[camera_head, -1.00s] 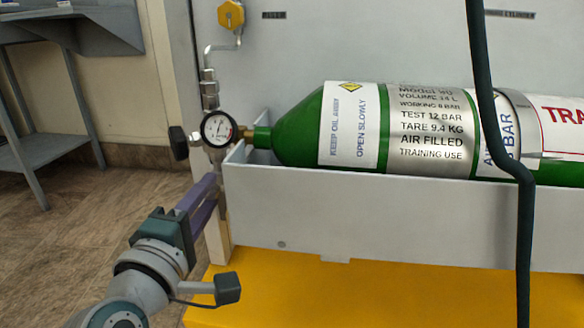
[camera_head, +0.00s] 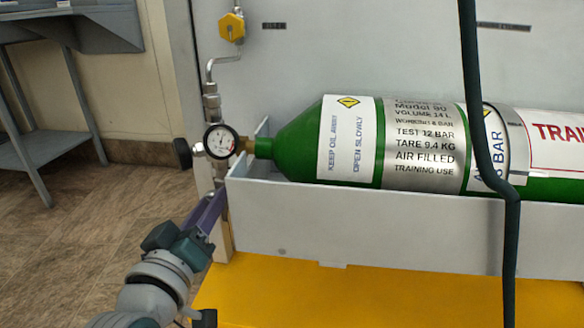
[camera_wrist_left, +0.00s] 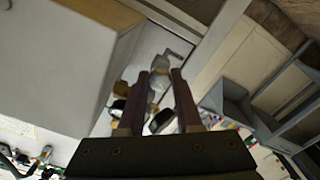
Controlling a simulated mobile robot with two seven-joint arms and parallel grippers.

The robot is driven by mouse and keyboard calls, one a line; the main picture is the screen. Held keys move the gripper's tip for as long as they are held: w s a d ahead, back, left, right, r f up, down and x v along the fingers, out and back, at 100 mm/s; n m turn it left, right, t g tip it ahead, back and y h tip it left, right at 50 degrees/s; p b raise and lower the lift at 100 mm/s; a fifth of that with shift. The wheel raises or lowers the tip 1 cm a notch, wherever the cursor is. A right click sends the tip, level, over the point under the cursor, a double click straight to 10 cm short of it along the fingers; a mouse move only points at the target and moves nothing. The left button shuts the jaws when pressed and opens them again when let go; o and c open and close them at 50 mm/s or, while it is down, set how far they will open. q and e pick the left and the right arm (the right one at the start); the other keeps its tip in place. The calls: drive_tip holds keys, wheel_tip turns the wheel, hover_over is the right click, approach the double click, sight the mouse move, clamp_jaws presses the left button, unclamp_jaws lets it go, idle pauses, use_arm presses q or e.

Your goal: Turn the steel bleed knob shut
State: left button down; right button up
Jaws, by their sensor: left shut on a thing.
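The steel bleed knob is mostly hidden by my fingers in the head view. In the left wrist view, a pale steel knob (camera_wrist_left: 158,82) shows between the two fingertips. My left gripper (camera_head: 221,193) reaches up from the lower left, its fingers below the pressure gauge (camera_head: 220,141) and beside the tray's left end. It also shows in the left wrist view (camera_wrist_left: 160,76), its fingers shut on the knob. The knob's turn angle cannot be made out. My right gripper is not in view.
A green cylinder (camera_head: 300,143) lies in a grey tray (camera_head: 370,225) just right of the gauge. A black knob (camera_head: 183,153) sticks out left of the gauge. A yellow valve (camera_head: 232,26) is above. A dark tube (camera_head: 482,125) crosses the right side.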

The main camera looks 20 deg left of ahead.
use_arm(q)
drive_tip(key=m+p, duration=0.1)
drive_tip(key=m, duration=0.8)
drive_tip(key=shift+r, duration=0.1)
drive_tip(key=shift+m, duration=0.4)
drive_tip(key=c, duration=0.6)
unclamp_jaws()
